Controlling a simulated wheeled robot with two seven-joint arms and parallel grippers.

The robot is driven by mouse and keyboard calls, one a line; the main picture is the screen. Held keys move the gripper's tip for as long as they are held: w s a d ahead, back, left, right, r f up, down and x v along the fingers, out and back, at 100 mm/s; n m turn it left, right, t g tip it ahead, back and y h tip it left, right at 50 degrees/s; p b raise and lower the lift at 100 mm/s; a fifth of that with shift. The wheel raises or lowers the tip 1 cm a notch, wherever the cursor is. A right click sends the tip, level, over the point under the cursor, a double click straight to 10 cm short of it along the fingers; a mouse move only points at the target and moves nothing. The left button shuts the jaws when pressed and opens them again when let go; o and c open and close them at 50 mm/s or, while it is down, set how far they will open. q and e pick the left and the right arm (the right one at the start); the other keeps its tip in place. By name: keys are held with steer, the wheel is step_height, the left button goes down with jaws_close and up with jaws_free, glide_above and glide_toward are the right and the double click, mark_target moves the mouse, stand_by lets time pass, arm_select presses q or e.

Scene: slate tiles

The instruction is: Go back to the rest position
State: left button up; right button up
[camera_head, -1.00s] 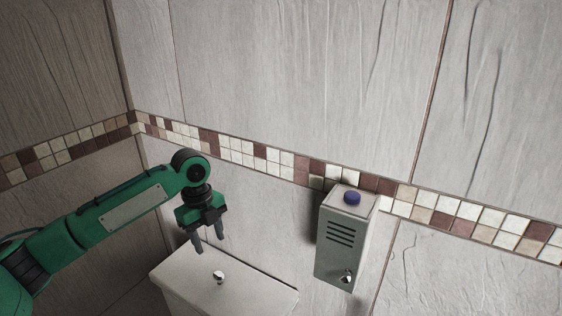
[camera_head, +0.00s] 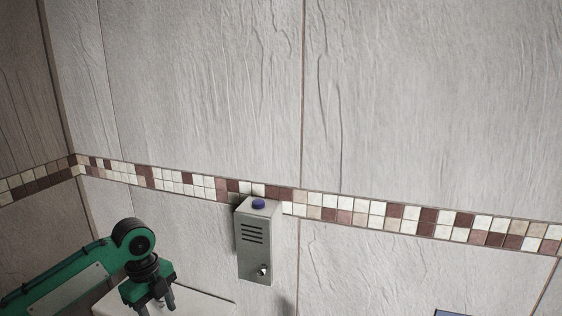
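My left gripper (camera_head: 156,308) hangs from the green arm at the lower left, pointing down in front of a pale cistern-like box. Its two dark fingers stand apart, and nothing shows between them, though the tips are near the bottom edge of the picture. My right gripper is not in view.
A grey metal box (camera_head: 254,246) with slots, a round knob (camera_head: 263,270) and a blue button (camera_head: 258,204) on top is on the tiled wall. The pale lid (camera_head: 206,306) is below left. A blue-grey edge (camera_head: 453,313) shows at the lower right.

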arm_select(q)
steer(key=s+d+f+n+t+h, duration=0.2)
steer(key=s+d+f+n, duration=0.6)
steer(key=s+d+f, duration=0.6)
steer(key=s+a+f+n+t+y, duration=0.1)
steer(key=s+a+f+n, duration=0.1)
steer(key=s+a+n, duration=0.45)
steer(key=s+a+f+n+t+y, duration=0.1)
steer(key=s+a+f+n+y, duration=0.15)
steer(key=s+n, duration=0.55)
step_height(320, 180, down, 30)
steer(key=s+g, duration=0.1)
steer(key=s+a+f, duration=0.2)
steer(key=s+f, duration=0.7)
steer(key=f, duration=0.1)
steer(key=s+a+f+m+g, duration=0.1)
steer(key=s+a+f, duration=0.1)
steer(key=s+f, duration=0.8)
steer(key=shift+s+f+g, duration=0.15)
steer(key=shift+s+g, duration=0.1)
steer(key=shift+g, duration=0.05)
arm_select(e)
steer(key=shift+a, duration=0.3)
arm_select(q)
steer(key=shift+h, duration=0.25)
